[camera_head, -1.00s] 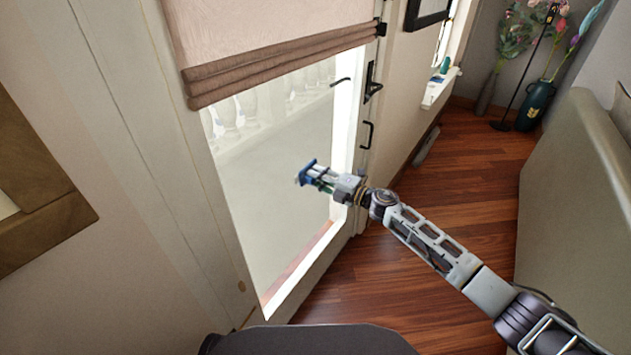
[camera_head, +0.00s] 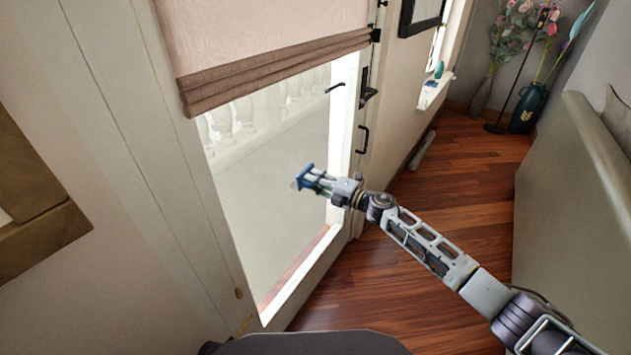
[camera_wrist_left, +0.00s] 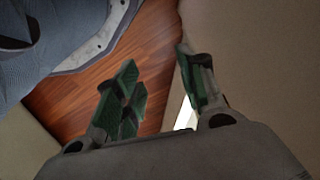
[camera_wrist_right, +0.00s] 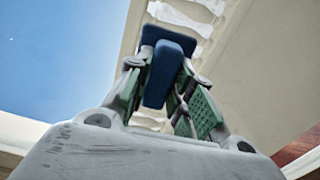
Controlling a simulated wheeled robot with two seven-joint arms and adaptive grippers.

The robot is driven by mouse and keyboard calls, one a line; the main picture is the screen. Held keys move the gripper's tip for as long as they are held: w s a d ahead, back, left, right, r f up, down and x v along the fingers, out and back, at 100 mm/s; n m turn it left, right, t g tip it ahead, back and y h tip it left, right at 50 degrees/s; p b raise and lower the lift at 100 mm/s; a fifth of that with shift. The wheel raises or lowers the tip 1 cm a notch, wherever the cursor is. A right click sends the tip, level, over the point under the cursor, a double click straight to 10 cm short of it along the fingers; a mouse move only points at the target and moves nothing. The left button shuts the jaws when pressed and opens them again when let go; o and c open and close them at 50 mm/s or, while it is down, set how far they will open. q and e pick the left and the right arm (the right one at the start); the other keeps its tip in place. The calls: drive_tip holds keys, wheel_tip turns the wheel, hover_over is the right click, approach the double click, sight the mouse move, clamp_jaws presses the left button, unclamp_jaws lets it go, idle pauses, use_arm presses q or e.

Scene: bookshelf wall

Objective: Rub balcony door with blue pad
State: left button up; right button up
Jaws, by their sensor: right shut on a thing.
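The balcony door (camera_head: 268,170) stands at the left of the head view, a white frame around a large glass pane with a balustrade showing through it. My right gripper (camera_head: 318,182) is in front of the pane, shut on the blue pad (camera_head: 305,177). In the right wrist view the blue pad (camera_wrist_right: 162,70) sits between the green-lined fingers (camera_wrist_right: 170,95), its flat plate facing away. I cannot tell whether the pad touches the glass. My left gripper (camera_wrist_left: 155,90) shows only in its wrist view, with its fingers apart and nothing between them.
A brown-edged blind (camera_head: 275,70) covers the upper pane. Black handles (camera_head: 366,92) sit on the door's right side. A sofa (camera_head: 575,190) stands at the right, with vases (camera_head: 526,108) behind. Wooden floor (camera_head: 465,190) lies clear between.

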sight(310, 186)
drive_tip(key=shift+s+a+p, duration=0.95)
drive_tip(key=shift+s, duration=0.3)
drive_tip(key=shift+s+a, duration=0.3)
drive_tip(key=shift+s, duration=0.05)
drive_tip(key=shift+s+a, duration=0.1)
drive_tip(key=shift+s+a+p, duration=0.55)
drive_tip(key=shift+s+p, duration=0.05)
drive_tip(key=shift+s, duration=0.2)
drive_tip(key=shift+s+a+p, duration=0.5)
drive_tip(key=shift+s+p, duration=0.1)
drive_tip(key=shift+s, duration=0.15)
drive_tip(key=shift+d, duration=0.1)
drive_tip(key=shift+p+v, duration=0.7)
drive_tip(key=shift+v, duration=2.3)
drive_tip(key=shift+d, duration=0.1)
